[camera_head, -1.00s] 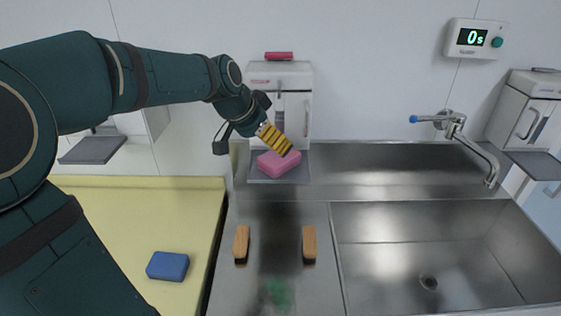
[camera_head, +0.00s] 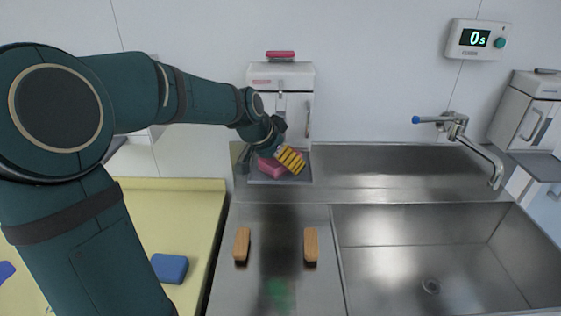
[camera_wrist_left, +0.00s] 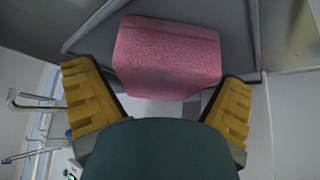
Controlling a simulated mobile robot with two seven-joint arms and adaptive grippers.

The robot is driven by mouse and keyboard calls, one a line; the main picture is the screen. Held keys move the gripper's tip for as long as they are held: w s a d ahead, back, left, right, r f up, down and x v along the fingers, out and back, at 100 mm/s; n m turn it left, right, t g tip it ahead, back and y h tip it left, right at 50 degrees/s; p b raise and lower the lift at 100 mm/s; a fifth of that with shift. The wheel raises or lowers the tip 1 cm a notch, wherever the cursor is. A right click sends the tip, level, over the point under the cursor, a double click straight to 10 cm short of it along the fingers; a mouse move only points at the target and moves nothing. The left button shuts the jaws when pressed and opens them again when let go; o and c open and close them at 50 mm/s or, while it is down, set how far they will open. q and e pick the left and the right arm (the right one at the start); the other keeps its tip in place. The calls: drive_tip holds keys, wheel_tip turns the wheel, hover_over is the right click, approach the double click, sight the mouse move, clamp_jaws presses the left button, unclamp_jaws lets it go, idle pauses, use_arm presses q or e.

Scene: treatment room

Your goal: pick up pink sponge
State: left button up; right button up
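The pink sponge (camera_head: 270,167) lies on the grey tray at the foot of the white dispenser on the back wall. My left gripper (camera_head: 291,160) is at the sponge in the head view, with a yellow finger covering its right part. In the left wrist view the pink sponge (camera_wrist_left: 168,58) shows ahead, between and beyond the two yellow fingers of my left gripper (camera_wrist_left: 160,105). The fingers are spread wide, with a gap visible at least on the right side. My right gripper is not in view.
The white dispenser (camera_head: 283,103) stands close behind the sponge. Two wooden-backed brushes (camera_head: 242,245) (camera_head: 311,245) lie on the steel counter. A blue sponge (camera_head: 170,268) lies on the yellow surface. The sink (camera_head: 400,260) and tap (camera_head: 456,130) are at right.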

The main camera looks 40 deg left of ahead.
use_arm(q)
drive_tip(key=c, duration=0.4)
drive_tip(key=shift+c, duration=0.6)
drive_tip(key=shift+r, duration=0.1)
